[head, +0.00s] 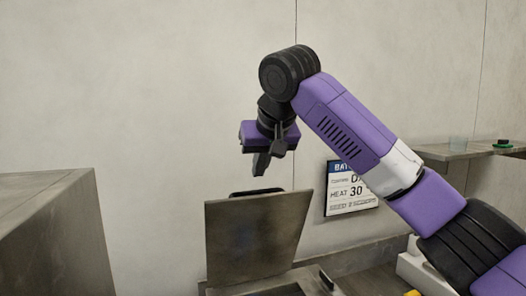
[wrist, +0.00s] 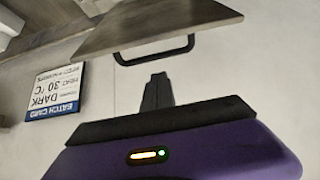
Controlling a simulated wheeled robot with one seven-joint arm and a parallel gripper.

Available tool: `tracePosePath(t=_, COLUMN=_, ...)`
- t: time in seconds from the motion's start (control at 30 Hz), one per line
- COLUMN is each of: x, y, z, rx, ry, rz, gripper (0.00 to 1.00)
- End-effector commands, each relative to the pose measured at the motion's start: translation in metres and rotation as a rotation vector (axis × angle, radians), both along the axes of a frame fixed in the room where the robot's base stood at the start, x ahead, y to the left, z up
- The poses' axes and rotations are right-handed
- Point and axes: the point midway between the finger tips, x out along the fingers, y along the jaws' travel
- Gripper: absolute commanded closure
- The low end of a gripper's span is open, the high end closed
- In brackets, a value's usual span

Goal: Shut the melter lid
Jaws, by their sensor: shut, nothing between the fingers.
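The melter lid (head: 258,238) stands raised, close to upright, in the lower middle of the head view. A dark handle (head: 256,192) sticks up behind its top edge. In the wrist view the lid (wrist: 150,24) is seen nearly edge-on at the top, with the handle loop (wrist: 154,51) below it. My gripper (head: 260,164) points down above the lid's top edge, apart from the handle. In the wrist view my gripper (wrist: 157,92) is shut and empty, its fingertips close to the handle. The melter body under the lid is mostly hidden.
A batch card (head: 350,188) hangs on the wall right of the lid and also shows in the wrist view (wrist: 57,92). A large metal block (head: 50,235) stands at the left. A wall shelf (head: 465,151) at the right holds a glass and a green item (head: 502,143).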

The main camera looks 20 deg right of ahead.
Motion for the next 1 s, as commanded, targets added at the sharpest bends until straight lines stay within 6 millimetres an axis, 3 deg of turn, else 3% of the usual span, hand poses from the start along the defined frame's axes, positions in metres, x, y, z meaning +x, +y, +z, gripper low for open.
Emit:
tracePosePath(t=0.17, x=0.020, y=0.000, z=-0.023, rx=-0.001, ry=0.003, rz=-0.001, gripper=1.00)
tracePosePath(t=0.53, x=-0.013, y=0.000, z=-0.035, rx=-0.001, ry=-0.001, rz=0.002, gripper=1.00)
tracePosePath(t=1.0, x=-0.018, y=0.000, z=-0.037, rx=0.000, ry=0.000, rz=0.001, gripper=1.00)
